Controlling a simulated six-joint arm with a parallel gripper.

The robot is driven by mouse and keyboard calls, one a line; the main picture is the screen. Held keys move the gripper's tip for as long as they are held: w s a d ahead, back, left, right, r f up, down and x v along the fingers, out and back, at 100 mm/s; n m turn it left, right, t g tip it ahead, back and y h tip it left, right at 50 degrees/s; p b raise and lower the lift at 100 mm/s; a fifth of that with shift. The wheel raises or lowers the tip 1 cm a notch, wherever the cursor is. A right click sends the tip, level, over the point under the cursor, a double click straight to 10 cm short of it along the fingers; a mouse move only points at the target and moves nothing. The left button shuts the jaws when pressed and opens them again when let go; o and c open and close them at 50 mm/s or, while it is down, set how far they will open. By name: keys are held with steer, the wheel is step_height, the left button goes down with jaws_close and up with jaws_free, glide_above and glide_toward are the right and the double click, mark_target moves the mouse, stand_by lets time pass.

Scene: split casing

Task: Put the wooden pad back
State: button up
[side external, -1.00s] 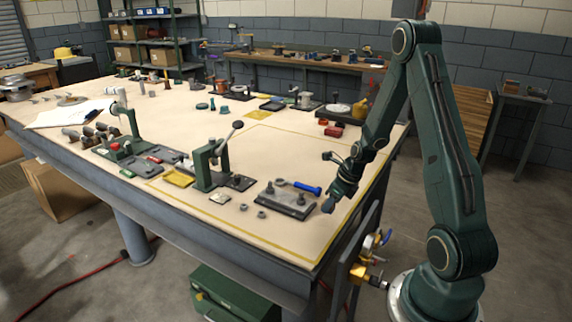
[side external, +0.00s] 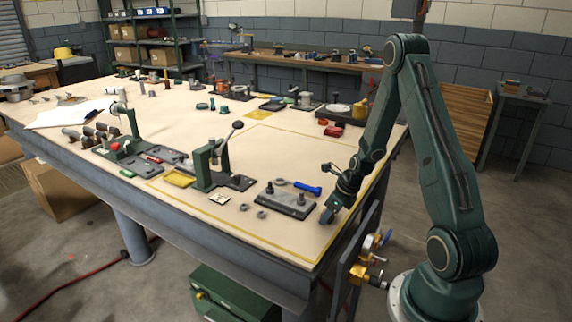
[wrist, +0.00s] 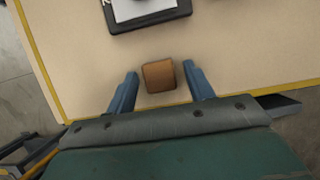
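The wooden pad (wrist: 158,76) is a small brown block on the tan table top in the wrist view. The fingers are spread, with a gap on each side of the pad. In the side external view my gripper (side external: 328,214) is low over the near right part of the table. The pad cannot be made out there.
A dark plate (side external: 287,205) with upright posts lies just left of my gripper; a dark-framed light panel (wrist: 148,12) shows in the wrist view. A blue-handled tool (side external: 307,188) lies behind the plate. A lever press (side external: 212,165) stands further left. Yellow tape (side external: 292,250) borders the table area.

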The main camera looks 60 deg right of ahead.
steer(key=shift+r, duration=0.1)
stand_by(0.3)
steer(key=v, duration=1.2)
stand_by(0.3)
steer(key=shift+r, duration=0.1)
stand_by(0.4)
steer(key=a+r+n, duration=1.3)
steer(key=a+n, duration=0.2)
steer(key=n, duration=0.3)
steer(key=s+a+r+n, duration=0.3)
steer(key=s+a+n, duration=0.2)
steer(key=n, duration=0.4)
steer(key=s+a+r+n+t, duration=0.1)
steer(key=s+a+r+n, duration=0.2)
steer(key=n, duration=0.6)
steer(key=s+a, duration=0.2)
steer(key=shift+s+a+r, duration=0.2)
steer(key=shift+s+a, duration=0.05)
steer(key=shift+s, duration=0.05)
